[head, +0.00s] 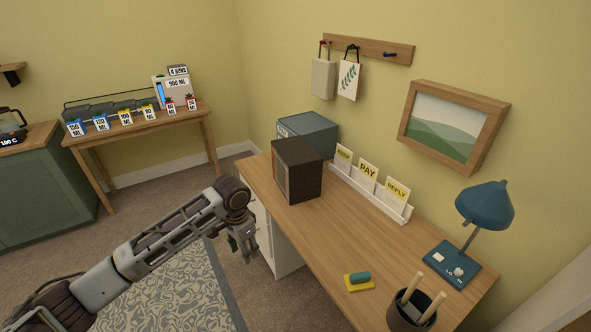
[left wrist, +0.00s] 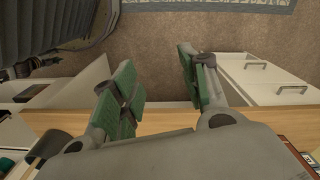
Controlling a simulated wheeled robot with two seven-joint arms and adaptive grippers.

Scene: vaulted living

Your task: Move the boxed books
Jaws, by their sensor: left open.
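No books can be made out for certain. A dark brown box (head: 298,168) with a wood-toned front stands upright at the desk's far left end. A blue-grey box (head: 308,133) with a small, unreadable label is partly hidden behind it. I cannot tell whether either is the boxed books. My left gripper (head: 243,247) is beside the desk's left edge, lower left of the dark box and apart from it. In the left wrist view its green-padded fingers (left wrist: 160,85) are spread, with nothing between them. My right gripper is not in view.
The wooden desk (head: 340,235) is clear in the middle. A white letter rack (head: 370,193) stands along the wall. A yellow-and-green item (head: 358,281), a pen cup (head: 415,312) and a blue lamp (head: 485,205) are nearer. White drawers (left wrist: 270,78) sit below the desk.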

